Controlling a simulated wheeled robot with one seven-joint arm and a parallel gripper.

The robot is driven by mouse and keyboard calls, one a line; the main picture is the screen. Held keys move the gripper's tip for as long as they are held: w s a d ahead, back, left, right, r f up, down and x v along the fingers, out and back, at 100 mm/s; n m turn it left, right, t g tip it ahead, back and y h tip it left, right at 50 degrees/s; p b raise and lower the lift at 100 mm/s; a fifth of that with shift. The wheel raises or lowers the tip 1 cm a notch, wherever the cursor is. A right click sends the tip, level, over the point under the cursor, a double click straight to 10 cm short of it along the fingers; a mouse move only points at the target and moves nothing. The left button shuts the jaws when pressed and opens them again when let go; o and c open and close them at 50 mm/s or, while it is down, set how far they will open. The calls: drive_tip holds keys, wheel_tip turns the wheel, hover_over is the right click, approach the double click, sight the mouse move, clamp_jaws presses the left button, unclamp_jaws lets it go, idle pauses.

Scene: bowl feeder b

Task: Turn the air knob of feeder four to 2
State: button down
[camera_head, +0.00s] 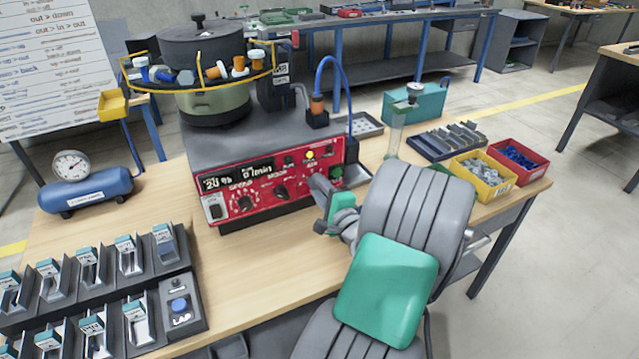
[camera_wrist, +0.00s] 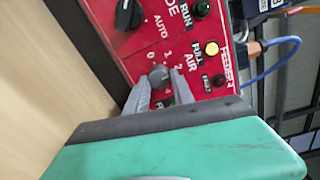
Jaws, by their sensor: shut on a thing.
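The feeder's red control panel (camera_head: 262,188) faces me under the bowl feeder (camera_head: 208,90). In the wrist view its red face (camera_wrist: 128,50) carries the word AIR and a label that begins FEEDER. The grey round air knob (camera_wrist: 158,77) sits there with small numbers around it. My gripper (camera_wrist: 160,88) is shut on the knob, one finger on each side. Which number the knob points at cannot be told. In the head view my gripper (camera_head: 318,190) is at the panel's right part and hides the knob.
A black mode knob (camera_wrist: 128,14), a green lamp (camera_wrist: 201,8) and a lit yellow lamp (camera_wrist: 212,47) are close to the fingers. A blue hose (camera_head: 335,62) rises at the feeder's right. Yellow (camera_head: 483,191) and red (camera_head: 545,170) bins stand at the right.

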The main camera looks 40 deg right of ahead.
drive_tip(key=shift+m, duration=0.4)
drive_tip(key=c, duration=1.1)
unclamp_jaws()
drive_tip(key=v, duration=0.7)
drive_tip(key=shift+s+a, duration=0.15)
drive_tip(key=shift+s, duration=0.2)
